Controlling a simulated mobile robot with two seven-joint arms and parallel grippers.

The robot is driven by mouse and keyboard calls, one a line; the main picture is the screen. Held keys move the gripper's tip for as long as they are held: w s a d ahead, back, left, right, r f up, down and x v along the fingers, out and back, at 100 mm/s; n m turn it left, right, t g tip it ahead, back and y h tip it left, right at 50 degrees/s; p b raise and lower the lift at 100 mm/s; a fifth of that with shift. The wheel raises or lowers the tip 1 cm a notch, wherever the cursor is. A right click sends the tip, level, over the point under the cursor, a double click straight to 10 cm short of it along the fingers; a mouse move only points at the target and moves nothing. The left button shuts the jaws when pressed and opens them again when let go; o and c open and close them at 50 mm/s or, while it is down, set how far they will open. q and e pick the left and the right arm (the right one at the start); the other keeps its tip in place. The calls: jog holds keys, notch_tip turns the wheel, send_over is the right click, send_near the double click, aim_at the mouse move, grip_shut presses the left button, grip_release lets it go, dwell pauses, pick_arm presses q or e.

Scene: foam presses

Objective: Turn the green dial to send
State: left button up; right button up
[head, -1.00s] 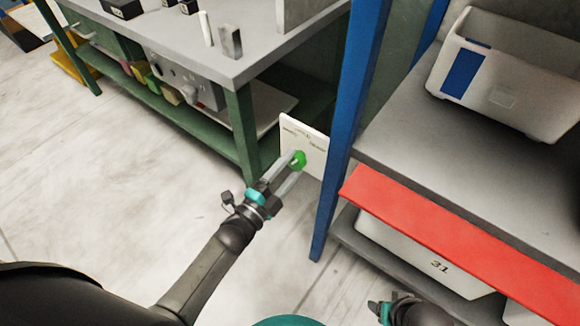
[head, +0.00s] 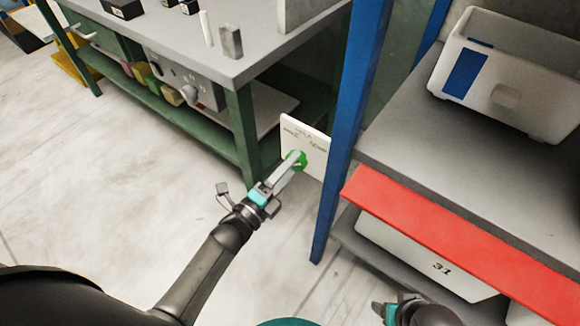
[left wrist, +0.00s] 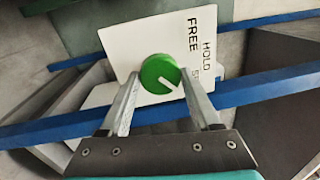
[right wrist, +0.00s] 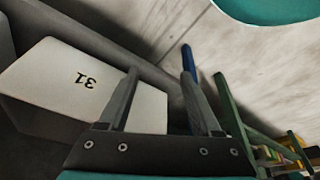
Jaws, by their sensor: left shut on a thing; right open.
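The green dial (head: 296,160) is on a white panel (head: 318,158) beside the blue post. My left gripper (head: 292,165) is shut on the dial, which also shows in the left wrist view (left wrist: 158,70) between the two fingers. The dial's white pointer line slants to the lower right there. The panel (left wrist: 150,35) carries the words FREE and HOLD, and a third word partly hidden by a finger; in the head view it looks like SEND. My right gripper (head: 378,308) is open and empty, low by the shelf; its fingers show apart in the right wrist view (right wrist: 160,90).
A blue post (head: 345,130) stands just right of the panel. A shelf with a red front edge (head: 470,245) holds a grey-white bin (head: 500,90) above and a box marked 31 (head: 410,255) below. A green-legged workbench (head: 242,135) stands behind left.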

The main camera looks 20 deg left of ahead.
pick_arm(q)
jog(key=o, duration=1.4)
pick_arm(e)
jog(key=shift+r, duration=0.1)
pick_arm(q)
jog(key=p+v, duration=0.2)
jog(key=v, duration=1.3)
jog(key=shift+s+a+r+p, duration=0.1)
jog(key=shift+p, duration=0.25)
pick_arm(e)
jog(key=shift+g, duration=0.4)
jog(key=f, duration=0.1)
jog(key=s+f, duration=0.1)
jog(key=f, duration=0.1)
jog(key=s+f, duration=0.1)
jog(key=f, duration=0.1)
jog(key=shift+s+d+f, duration=0.1)
jog(key=shift+s+d, duration=0.1)
jog(key=shift+s, duration=0.05)
